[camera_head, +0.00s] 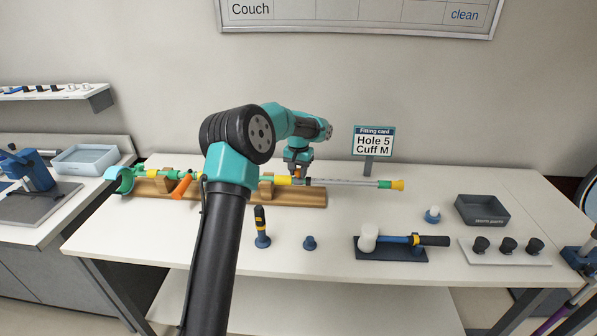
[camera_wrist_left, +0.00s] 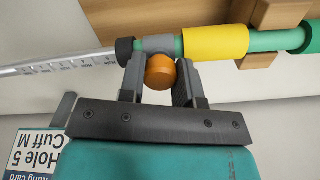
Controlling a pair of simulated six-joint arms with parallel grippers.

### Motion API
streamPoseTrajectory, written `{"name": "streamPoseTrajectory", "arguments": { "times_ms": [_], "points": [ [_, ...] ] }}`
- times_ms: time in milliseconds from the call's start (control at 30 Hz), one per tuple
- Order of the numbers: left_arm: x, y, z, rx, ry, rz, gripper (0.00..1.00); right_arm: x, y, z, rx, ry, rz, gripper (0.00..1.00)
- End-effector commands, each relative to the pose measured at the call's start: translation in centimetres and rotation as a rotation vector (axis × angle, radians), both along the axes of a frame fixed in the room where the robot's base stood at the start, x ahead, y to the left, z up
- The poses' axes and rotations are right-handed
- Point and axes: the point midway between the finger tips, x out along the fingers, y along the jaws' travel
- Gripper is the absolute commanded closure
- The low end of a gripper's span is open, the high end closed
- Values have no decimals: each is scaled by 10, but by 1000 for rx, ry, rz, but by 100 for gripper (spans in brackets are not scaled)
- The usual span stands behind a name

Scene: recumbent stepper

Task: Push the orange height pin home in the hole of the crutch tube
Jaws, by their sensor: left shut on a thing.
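The crutch lies level across a wooden cradle (camera_head: 230,197), with its teal cuff (camera_head: 125,179) at the left and its silver tube (camera_head: 345,183) reaching right to a yellow tip (camera_head: 398,185). My left gripper (camera_head: 297,173) is over the tube just right of the yellow sleeve (camera_head: 281,180). In the left wrist view my left gripper (camera_wrist_left: 160,82) is shut on the orange height pin (camera_wrist_left: 160,71), its round head between the fingers. The pin sits against the grey collar (camera_wrist_left: 158,43). Its shank and the hole are hidden, so I cannot tell how deep it is.
A fitting card (camera_head: 374,142) reading "Hole 5, Cuff M" stands behind the tube. In front are a screwdriver-like tool (camera_head: 260,225), a small blue part (camera_head: 310,243) and a mallet (camera_head: 405,240) on a dark mat. A dark tray (camera_head: 482,210) is at right.

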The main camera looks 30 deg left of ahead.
Motion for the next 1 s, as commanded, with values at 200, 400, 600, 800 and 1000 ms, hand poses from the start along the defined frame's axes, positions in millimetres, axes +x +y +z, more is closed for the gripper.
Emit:
{"name": "streamPoseTrajectory", "arguments": {
  "times_ms": [200,400,600,800,1000],
  "points": [
    [0,0,0,0,0,0,60,0,0,0,0,0,0,57],
    [0,0,0,0,0,0,40,0,0,0,0,0,0,57],
    [0,0,0,0,0,0,39,0,0,0,0,0,0,57],
    [0,0,4,0,-1,0,39,0,0,0,0,0,0,57],
    [1,0,14,0,-2,0,39,0,0,0,0,0,0,57]
  ]
}}
